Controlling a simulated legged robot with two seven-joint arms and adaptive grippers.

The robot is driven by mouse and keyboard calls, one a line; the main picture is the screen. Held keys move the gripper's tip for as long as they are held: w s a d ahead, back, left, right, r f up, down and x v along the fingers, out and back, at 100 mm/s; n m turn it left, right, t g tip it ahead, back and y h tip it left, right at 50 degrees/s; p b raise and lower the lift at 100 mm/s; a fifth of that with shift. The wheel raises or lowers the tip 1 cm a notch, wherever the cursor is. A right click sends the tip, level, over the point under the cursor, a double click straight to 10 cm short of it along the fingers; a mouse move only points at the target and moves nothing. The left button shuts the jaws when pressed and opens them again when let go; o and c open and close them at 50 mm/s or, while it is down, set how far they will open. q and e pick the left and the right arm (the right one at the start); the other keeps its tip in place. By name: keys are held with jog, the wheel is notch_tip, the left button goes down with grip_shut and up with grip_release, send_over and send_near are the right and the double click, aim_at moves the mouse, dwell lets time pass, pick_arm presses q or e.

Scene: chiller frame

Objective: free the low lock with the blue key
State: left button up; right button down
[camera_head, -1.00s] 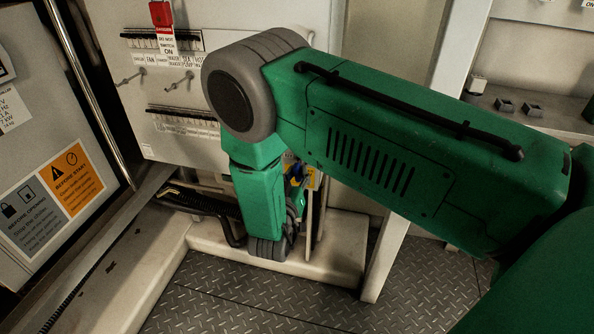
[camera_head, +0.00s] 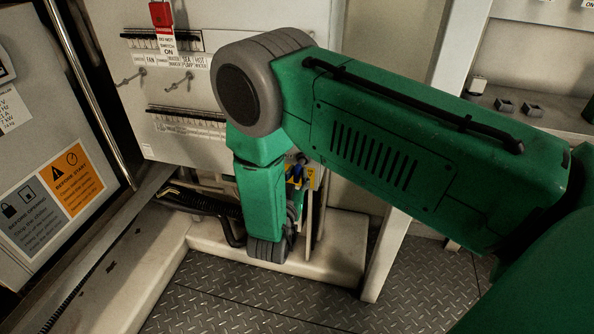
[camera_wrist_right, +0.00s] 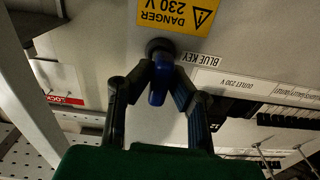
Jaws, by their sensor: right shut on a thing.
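The blue key (camera_wrist_right: 157,84) sits upright in the wrist view at a round black fitting on a pale panel, beside a label reading BLUE KEY. My right gripper (camera_wrist_right: 160,76) has its two dark fingers on either side of the key and is shut on it. In the head view a small blue part (camera_head: 298,172) shows beside my green forearm, which hides most of the gripper. A red and white label (camera_wrist_right: 66,99) with the word LOCK shows at the left of the wrist view; the lock itself is not clear. My left gripper is not in view.
A yellow DANGER 230 V sign (camera_wrist_right: 176,15) is beside the key fitting. A grey cabinet (camera_head: 130,100) with black switch rows and a red tag (camera_head: 161,15) stands left of my arm. A pale post (camera_head: 400,240) stands right of the gripper area, above a ribbed metal floor (camera_head: 300,305).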

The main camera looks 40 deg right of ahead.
aim_at(296, 177)
jog(key=shift+w+d, duration=0.15)
jog(key=shift+d, duration=0.1)
dwell(0.4)
jog(key=c, duration=1)
grip_release()
jog(key=shift+o, duration=0.2)
jog(key=shift+a, duration=0.1)
jog(key=shift+p+v, duration=0.9)
jog(key=shift+v, duration=2.55)
